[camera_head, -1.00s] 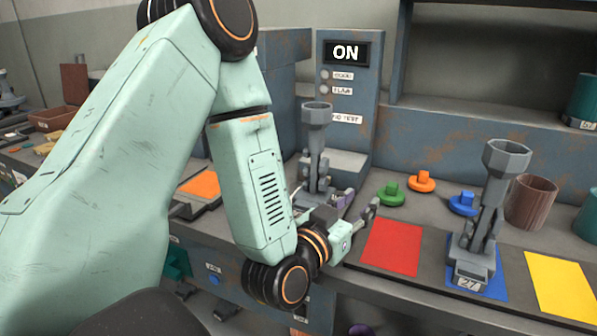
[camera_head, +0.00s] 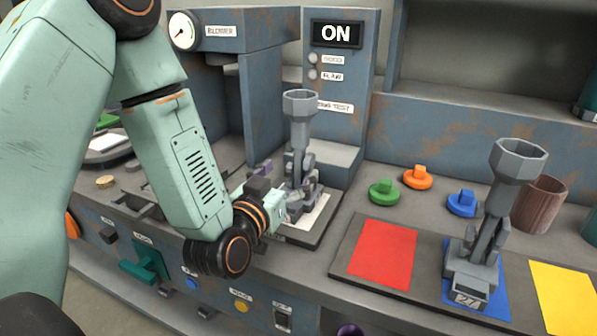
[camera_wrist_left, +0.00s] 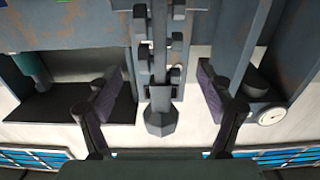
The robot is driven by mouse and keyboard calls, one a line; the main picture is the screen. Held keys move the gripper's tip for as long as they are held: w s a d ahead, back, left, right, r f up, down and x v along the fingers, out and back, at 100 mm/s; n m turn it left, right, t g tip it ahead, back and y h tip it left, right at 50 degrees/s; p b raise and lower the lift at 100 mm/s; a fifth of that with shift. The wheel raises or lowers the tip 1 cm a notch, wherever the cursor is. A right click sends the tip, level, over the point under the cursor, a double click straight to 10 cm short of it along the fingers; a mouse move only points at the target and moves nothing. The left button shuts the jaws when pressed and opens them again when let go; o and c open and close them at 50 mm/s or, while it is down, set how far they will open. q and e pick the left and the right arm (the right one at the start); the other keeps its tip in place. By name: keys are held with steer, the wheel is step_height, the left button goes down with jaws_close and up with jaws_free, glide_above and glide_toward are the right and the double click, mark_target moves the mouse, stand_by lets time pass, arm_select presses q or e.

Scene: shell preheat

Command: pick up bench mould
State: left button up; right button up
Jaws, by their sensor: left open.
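A grey mould (camera_head: 299,140) with an octagonal cup on a jointed stem stands upright on a pale pad in front of the ON panel. A similar mould (camera_head: 487,225), tagged 27, stands on a blue square at the right. I cannot tell from labels which is the bench mould. My left gripper (camera_head: 287,190) is open, low beside the mould by the panel. In the left wrist view, that mould (camera_wrist_left: 160,75) shows between the spread purple-padded fingers (camera_wrist_left: 159,88), with a gap on each side. The far finger is partly hidden in the head view. My right gripper is out of view.
The ON panel (camera_head: 338,75) rises behind the near mould, and a gauged blower housing (camera_head: 235,45) stands to its left. Green (camera_head: 384,191), orange (camera_head: 418,177) and blue (camera_head: 461,203) knobbed discs and a brown cup (camera_head: 539,205) lie right. The red square (camera_head: 383,254) is bare.

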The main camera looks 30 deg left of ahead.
mark_target(295, 155)
arm_select(q)
steer(key=shift+w+d+r, duration=0.1)
steer(key=shift+w+d, duration=0.05)
steer(key=w, duration=0.3)
steer(key=w+a+b, duration=0.1)
steer(key=shift+w+r, duration=0.3)
steer(key=shift+w, duration=0.05)
steer(key=shift+w+d, duration=0.25)
steer(key=shift+d, duration=0.1)
steer(key=shift+s+a, duration=0.15)
steer(key=shift+a, duration=0.1)
steer(key=c, duration=0.4)
steer(key=shift+d, duration=0.15)
steer(key=c, duration=0.5)
steer(key=shift+c, duration=1.1)
steer(key=shift+r, duration=0.1)
jaws_close()
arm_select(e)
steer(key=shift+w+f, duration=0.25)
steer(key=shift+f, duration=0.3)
